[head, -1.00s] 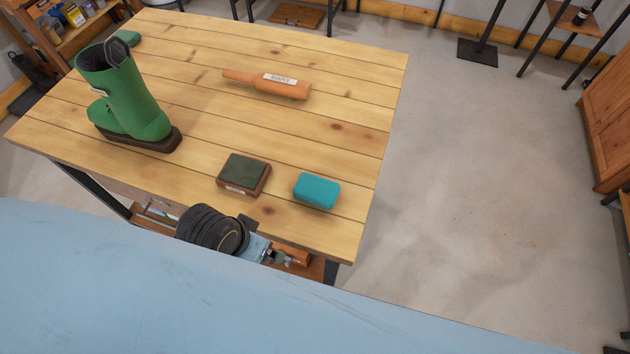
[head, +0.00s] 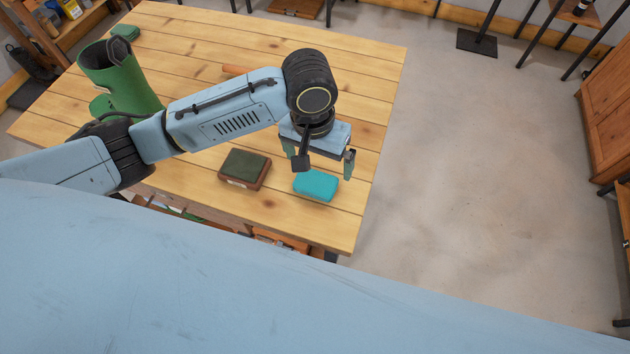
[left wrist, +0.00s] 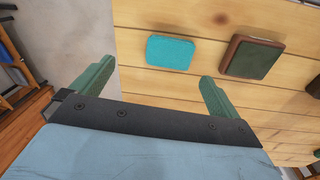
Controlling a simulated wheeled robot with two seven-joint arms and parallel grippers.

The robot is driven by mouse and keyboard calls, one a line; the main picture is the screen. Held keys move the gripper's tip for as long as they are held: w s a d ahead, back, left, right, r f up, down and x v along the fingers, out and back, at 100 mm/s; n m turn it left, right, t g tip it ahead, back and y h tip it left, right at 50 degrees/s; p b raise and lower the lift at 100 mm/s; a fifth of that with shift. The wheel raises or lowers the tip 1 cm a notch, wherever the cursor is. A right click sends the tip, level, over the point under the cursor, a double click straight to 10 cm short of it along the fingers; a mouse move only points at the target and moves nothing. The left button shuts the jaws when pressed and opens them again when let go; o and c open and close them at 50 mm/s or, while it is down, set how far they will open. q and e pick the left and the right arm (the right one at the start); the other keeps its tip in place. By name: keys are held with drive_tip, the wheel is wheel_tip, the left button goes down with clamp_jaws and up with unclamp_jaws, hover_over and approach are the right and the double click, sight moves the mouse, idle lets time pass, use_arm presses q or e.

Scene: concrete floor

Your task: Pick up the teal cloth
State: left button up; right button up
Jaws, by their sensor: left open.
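The teal cloth (head: 316,185) is a small folded block lying near the front right corner of the wooden table. It also shows in the left wrist view (left wrist: 170,52), ahead of the two fingers and roughly between their lines. My left gripper (head: 322,172) is open and empty, above the table just over and behind the cloth in the head view. Its green fingers also show in the left wrist view (left wrist: 152,80), apart from the cloth. My right gripper is not in view.
A dark green-topped brown block (head: 245,168) lies left of the cloth; it shows in the left wrist view (left wrist: 252,57). A green boot (head: 125,80) stands at the table's left, and an orange rolling-pin-like tool (head: 236,70) is mostly hidden behind my arm. Floor right of the table is clear.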

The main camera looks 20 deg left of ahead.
use_arm(q)
drive_tip(key=w+a, duration=0.1)
drive_tip(key=a, duration=0.1)
hover_over(315, 181)
drive_tip(key=shift+n+y, duration=0.4)
drive_tip(key=f, duration=0.7)
drive_tip(key=shift+s+a+f+b, duration=0.1)
drive_tip(key=shift+s+a+b, duration=0.1)
drive_tip(key=shift+s+b, duration=0.15)
drive_tip(key=shift+w+d+f, duration=0.1)
drive_tip(key=shift+w+f, duration=0.1)
drive_tip(key=shift+f, duration=1.1)
drive_tip(key=shift+w+d+f, duration=0.1)
drive_tip(key=shift+w+f, duration=0.1)
drive_tip(key=shift+f, duration=1.1)
drive_tip(key=c, duration=0.8)
wheel_tip(315, 181, up, 10)
